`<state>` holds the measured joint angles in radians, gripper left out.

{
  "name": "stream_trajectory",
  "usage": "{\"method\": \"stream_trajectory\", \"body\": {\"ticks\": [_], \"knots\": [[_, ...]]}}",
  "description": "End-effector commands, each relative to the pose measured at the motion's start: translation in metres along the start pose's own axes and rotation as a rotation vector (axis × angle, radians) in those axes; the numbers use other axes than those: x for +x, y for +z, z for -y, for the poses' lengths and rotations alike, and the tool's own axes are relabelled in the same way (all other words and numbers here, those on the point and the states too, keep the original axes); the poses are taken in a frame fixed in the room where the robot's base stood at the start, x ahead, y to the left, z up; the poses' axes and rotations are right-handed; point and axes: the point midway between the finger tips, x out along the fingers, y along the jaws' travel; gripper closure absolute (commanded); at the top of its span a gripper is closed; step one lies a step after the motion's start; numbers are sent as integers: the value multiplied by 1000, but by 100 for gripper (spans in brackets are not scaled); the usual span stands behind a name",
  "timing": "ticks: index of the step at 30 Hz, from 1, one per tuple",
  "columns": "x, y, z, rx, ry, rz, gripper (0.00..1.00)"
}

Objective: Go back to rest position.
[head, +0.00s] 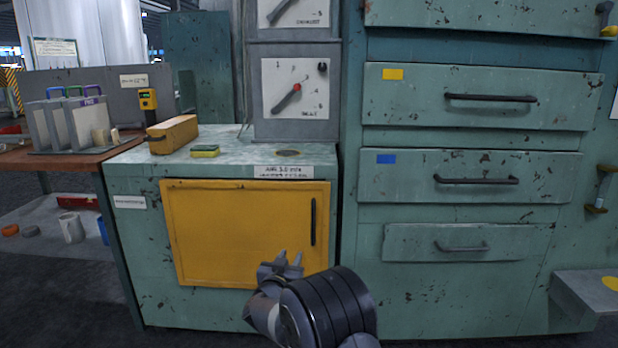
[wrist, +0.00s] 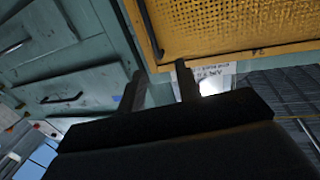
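My gripper (head: 282,262) is in front of the lower part of the yellow cabinet door (head: 240,232), right of the door's middle. Its two fingers point up and stand apart with nothing between them. In the wrist view the fingers (wrist: 160,82) also show a clear gap. The yellow door (wrist: 240,28) with its dark handle fills the top right of the wrist view. I cannot tell how far the fingertips are from the door. The door looks shut in the head view.
Teal drawers (head: 470,180) with dark handles stand at the right, all looking closed. On the cabinet top are a yellow-green sponge (head: 205,151) and an orange-yellow box (head: 172,134). A brown table (head: 60,158) with a rack is at the left. A grey ledge (head: 590,292) juts out at lower right.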

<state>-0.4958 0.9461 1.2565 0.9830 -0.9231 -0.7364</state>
Motion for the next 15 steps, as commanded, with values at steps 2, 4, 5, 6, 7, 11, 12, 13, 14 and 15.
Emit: {"method": "stream_trajectory", "body": {"ticks": [2,4,5,6,7,11,12,13,14,15], "knots": [[-16,-2,3,-3,3,2,68],[-28,-3,2,-1,3,2,68],[-34,-2,2,-3,3,2,68],[-41,-2,2,-2,2,3,68],[-47,-2,2,-2,2,2,68],[-71,-2,3,-1,1,2,68],[-78,-2,3,-2,1,2,68],[-83,-2,3,-2,1,2,68],[-87,-1,3,-2,1,2,68],[-92,-2,2,-1,2,1,68]]}}
